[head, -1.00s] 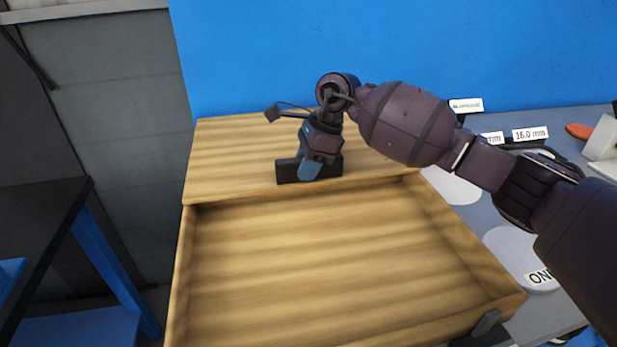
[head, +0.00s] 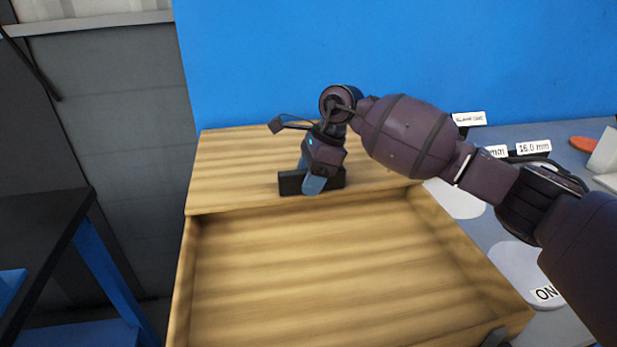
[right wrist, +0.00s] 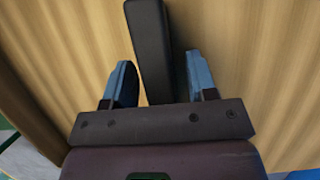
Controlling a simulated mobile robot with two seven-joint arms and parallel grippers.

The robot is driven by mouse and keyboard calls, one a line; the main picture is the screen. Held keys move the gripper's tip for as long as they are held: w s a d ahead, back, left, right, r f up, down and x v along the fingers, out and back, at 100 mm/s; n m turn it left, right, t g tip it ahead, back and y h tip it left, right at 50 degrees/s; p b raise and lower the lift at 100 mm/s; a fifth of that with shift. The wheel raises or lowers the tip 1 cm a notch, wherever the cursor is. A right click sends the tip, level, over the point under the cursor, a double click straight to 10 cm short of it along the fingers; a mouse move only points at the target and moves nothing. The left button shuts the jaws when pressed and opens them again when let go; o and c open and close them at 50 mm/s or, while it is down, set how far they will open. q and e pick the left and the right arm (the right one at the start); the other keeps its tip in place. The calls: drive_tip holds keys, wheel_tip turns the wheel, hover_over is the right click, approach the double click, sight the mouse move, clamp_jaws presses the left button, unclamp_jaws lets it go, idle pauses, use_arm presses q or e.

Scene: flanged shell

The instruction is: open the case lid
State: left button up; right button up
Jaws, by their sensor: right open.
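The wooden case (head: 470,262) stands open-topped in the head view, its inside empty where I can see it. The flat wooden lid panel (head: 230,168) lies across its back part, with a black bar handle (head: 291,183) near the panel's front edge. My right gripper (head: 314,185) is at this handle, pointing down. In the right wrist view, the open blue fingers (right wrist: 158,65) stand on either side of the handle (right wrist: 150,40), with a gap visible at least on the right. My left gripper is not in view.
A grey bench (head: 515,135) with labels and pale discs (head: 515,268) lies to the right. A blue wall (head: 400,50) rises behind the case. A dark table with blue legs (head: 105,265) stands at the left, apart from the case.

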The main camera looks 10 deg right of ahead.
drive_tip(key=p+v, duration=0.1)
drive_tip(key=v, duration=0.9)
drive_tip(key=shift+r, duration=0.3)
drive_tip(key=shift+d, duration=0.1)
